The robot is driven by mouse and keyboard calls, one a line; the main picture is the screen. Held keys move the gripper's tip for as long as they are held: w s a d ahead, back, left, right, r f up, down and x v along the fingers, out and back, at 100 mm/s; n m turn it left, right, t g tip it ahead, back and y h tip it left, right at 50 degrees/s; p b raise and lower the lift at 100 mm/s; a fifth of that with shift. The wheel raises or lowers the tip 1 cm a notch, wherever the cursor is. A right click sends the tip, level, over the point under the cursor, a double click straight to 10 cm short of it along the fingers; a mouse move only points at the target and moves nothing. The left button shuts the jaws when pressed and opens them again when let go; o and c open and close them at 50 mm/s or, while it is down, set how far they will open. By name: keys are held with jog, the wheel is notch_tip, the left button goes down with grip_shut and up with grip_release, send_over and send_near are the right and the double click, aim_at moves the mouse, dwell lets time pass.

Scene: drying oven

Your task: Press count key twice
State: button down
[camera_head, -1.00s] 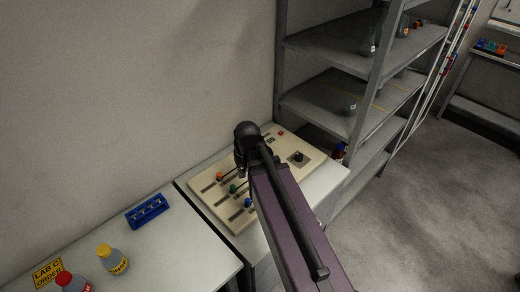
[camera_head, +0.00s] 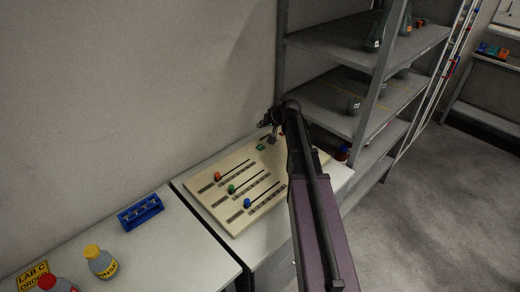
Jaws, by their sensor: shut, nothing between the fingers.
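A cream control panel (camera_head: 225,205) lies on the white bench. It has three slider levers with a red knob (camera_head: 217,176), a green knob (camera_head: 231,189) and a blue knob (camera_head: 247,203). A small green patch (camera_head: 261,147), a display or key, sits near its far end. I cannot read which part is the count key. My gripper (camera_head: 271,136) is shut and empty, over the panel's far end just right of the green patch. Whether it touches the panel is unclear. My arm hides the panel's right part.
A blue rack (camera_head: 141,212), a yellow-capped bottle (camera_head: 101,262), a red-capped bottle (camera_head: 55,285) and a yellow lab sign (camera_head: 32,277) are on the left bench (camera_head: 175,250). A metal shelf unit (camera_head: 340,88) with glassware stands close behind the panel on the right.

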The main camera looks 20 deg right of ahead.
aim_at(258, 146)
jog(key=shift+f, duration=0.1)
notch_tip(258, 146, down, 8)
jog(key=b, duration=0.8)
jog(key=shift+f+b, duration=0.25)
jog(key=shift+b, duration=0.1)
jog(key=shift+f+b, duration=0.95)
dwell(2.5)
jog(key=shift+r, duration=0.15)
jog(key=shift+r+p, duration=0.8)
jog(key=shift+p, duration=0.15)
jog(key=shift+r, duration=0.1)
jog(key=shift+r+p, duration=2.4)
jog(key=shift+p, duration=0.05)
